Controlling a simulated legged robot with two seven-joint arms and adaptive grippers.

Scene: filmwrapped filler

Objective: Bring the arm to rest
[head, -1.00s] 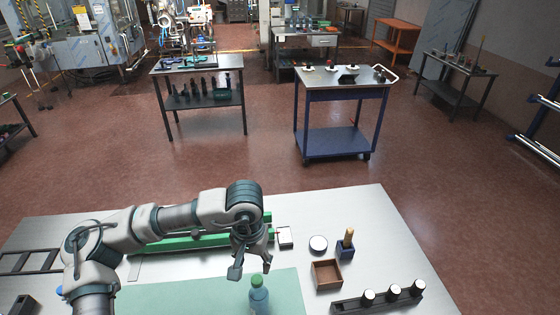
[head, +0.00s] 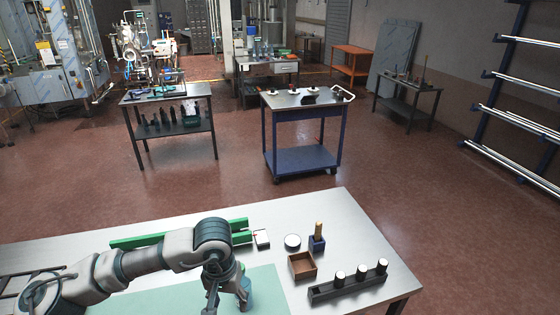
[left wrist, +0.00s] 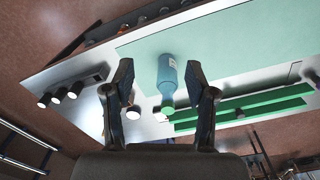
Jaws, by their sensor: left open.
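My left gripper (head: 226,300) is over the near part of the table in the head view, with its jaws pointing down. In the left wrist view its two fingers (left wrist: 159,68) are spread apart, with nothing gripped. A blue bottle with a green cap (left wrist: 167,72) shows between the fingers in that view. In the head view the bottle (head: 247,290) is partly hidden behind the gripper. It is on or over the pale green mat (head: 275,295); I cannot tell whether the gripper touches it. My right gripper is not in view.
On the steel table (head: 345,225), right of the arm, are a brown open box (head: 302,265), a dark rack with white-topped pieces (head: 348,284), a round white-topped item (head: 292,241) and a blue holder (head: 317,243). Green rails (head: 140,241) lie behind the arm. A blue cart (head: 302,160) stands beyond.

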